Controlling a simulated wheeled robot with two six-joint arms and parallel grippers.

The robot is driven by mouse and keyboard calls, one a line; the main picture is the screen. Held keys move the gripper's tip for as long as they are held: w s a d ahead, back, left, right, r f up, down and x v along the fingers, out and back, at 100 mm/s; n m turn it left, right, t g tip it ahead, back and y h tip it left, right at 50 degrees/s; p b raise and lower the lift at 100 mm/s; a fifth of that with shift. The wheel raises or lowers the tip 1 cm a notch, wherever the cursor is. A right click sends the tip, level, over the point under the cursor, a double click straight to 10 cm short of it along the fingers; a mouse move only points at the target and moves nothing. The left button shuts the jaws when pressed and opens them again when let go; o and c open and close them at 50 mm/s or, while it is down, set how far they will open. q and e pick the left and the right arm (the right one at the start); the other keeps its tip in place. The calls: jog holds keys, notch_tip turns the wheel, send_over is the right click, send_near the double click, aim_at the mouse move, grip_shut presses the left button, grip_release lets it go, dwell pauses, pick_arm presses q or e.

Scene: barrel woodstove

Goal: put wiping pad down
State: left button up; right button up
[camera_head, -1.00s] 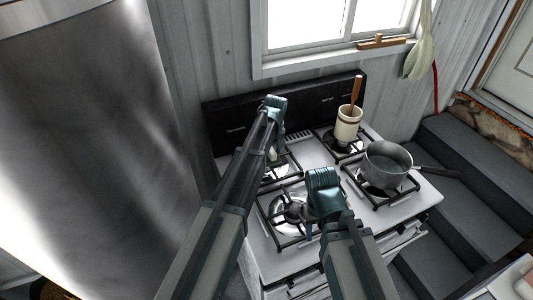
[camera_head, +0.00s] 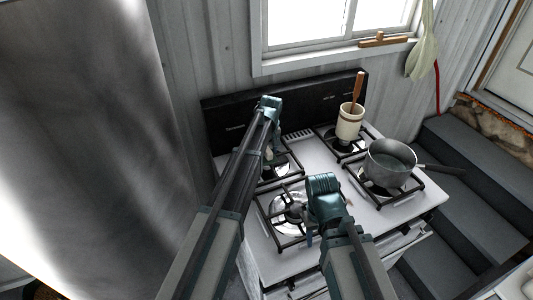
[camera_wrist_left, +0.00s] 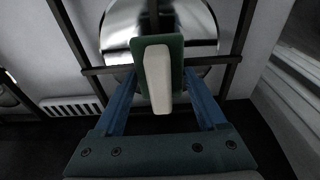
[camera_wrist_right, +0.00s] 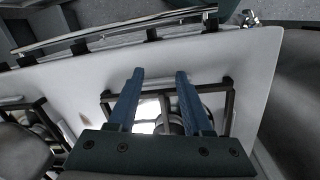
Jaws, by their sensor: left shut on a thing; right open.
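The wiping pad (camera_wrist_left: 158,76) shows in the left wrist view as a block with a dark green layer and a pale layer. My left gripper (camera_wrist_left: 160,90) is shut on it, with blue fingers on either side. The pad is in front of a rear left burner; I cannot tell whether it touches the grate. In the head view my left gripper (camera_head: 270,150) is over the stove's back left, and the pad is mostly hidden. My right gripper (camera_wrist_right: 160,78) is open and empty above the front left burner; it also shows in the head view (camera_head: 312,235).
The white stove (camera_head: 375,213) has several burners with black grates. A saucepan (camera_head: 390,162) stands on the front right burner, its handle toward the right. A crock (camera_head: 349,122) with a wooden utensil stands at the back right. A large metal cylinder (camera_head: 85,140) fills the left.

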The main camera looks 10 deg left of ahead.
aim_at(268, 150)
pick_arm(q)
jog(key=shift+f, duration=0.1)
pick_arm(e)
jog(key=shift+f, duration=0.1)
pick_arm(q)
jog(key=o, duration=1.1)
jog(key=r+p, duration=0.4)
jog(key=s+r+p, duration=0.1)
jog(key=r+p, duration=0.3)
jog(key=d+r+p, duration=0.1)
jog(key=r+p, duration=0.3)
jog(key=shift+s+r, duration=0.1)
jog(key=shift+s, duration=0.2)
pick_arm(e)
notch_tip(268, 150, up, 12)
